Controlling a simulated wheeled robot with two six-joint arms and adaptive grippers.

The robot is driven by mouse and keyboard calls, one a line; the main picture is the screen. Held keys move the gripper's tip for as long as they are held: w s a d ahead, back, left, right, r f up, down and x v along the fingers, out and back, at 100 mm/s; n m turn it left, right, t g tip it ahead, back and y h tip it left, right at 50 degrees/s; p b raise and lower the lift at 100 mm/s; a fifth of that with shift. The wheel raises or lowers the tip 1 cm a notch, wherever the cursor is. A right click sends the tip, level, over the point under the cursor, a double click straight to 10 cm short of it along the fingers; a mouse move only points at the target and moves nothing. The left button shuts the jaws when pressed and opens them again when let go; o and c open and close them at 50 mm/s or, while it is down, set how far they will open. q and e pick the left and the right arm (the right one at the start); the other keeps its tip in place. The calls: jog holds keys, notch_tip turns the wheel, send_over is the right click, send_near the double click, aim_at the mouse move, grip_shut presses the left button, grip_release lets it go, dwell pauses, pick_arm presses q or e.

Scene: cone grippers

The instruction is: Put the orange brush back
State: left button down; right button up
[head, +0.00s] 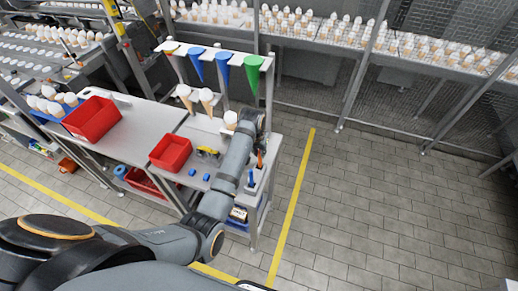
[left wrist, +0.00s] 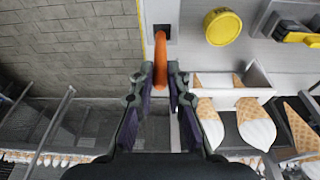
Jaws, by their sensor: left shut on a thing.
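The orange brush (head: 260,159) is at the right end of the workbench, by the holder (head: 258,179). In the left wrist view the orange brush (left wrist: 160,55) lies between my fingertips, and its far end meets a dark square opening (left wrist: 162,32) in a pale plate. I cannot tell how deep it sits there. My left gripper (left wrist: 160,88) is shut on the brush. In the head view the left gripper (head: 261,147) is partly hidden by my wrist. A blue brush (head: 250,179) stands in the holder beside it. My right gripper is not in view.
A rack with blue and green cones (head: 222,66) stands behind, with ice cream cones below. A red bin (head: 171,152) and small blue pieces are left of my arm. In the wrist view a yellow round lid (left wrist: 222,27) and cones (left wrist: 209,122) are close at right.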

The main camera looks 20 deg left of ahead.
pick_arm(q)
jog(key=shift+s+a+f, duration=0.1)
jog(key=shift+a, duration=0.1)
jog(key=c, duration=1.3)
grip_release()
jog(key=shift+d+f, duration=0.1)
jog(key=shift+c, duration=0.2)
jog(key=b+v, duration=0.3)
jog(key=v, duration=0.9)
